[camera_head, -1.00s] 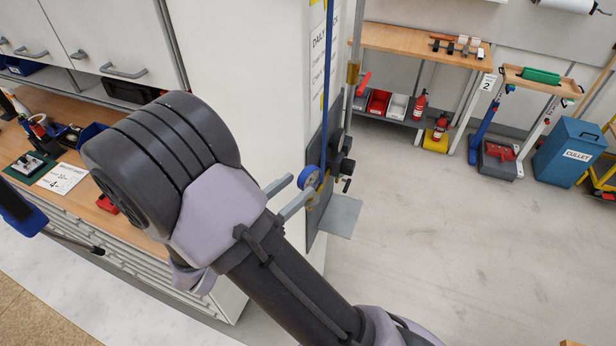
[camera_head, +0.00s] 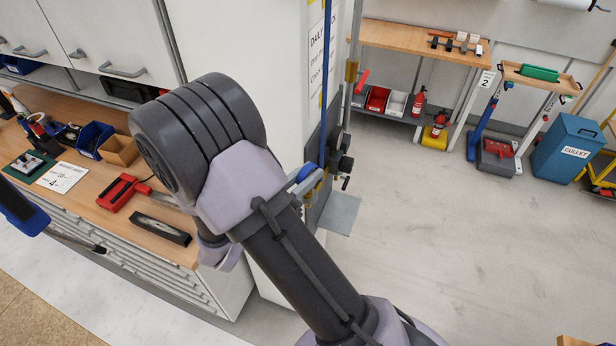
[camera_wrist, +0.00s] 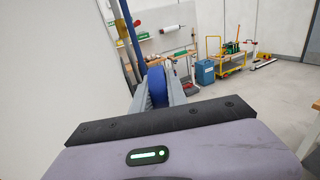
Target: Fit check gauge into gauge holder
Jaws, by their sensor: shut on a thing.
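My gripper (camera_wrist: 158,92) points away from the wrist camera, with its two grey fingers on either side of a blue round thing (camera_wrist: 156,86). The fingers are shut on it. In the head view the blue round thing (camera_head: 306,172) shows only partly beyond my arm, close to a dark upright panel (camera_head: 325,150) with black knobs and a grey plate (camera_head: 340,213). My fingers are mostly hidden there. I cannot tell for sure whether the blue thing is the check gauge, or which part is the gauge holder.
A white cabinet wall (camera_head: 240,60) stands left of the panel. The wooden counter (camera_head: 95,205) holds a red tool (camera_head: 122,192), a black tray (camera_head: 160,230) and bins. A blue cullet bin (camera_head: 567,148) and a bench (camera_head: 410,40) stand at the back.

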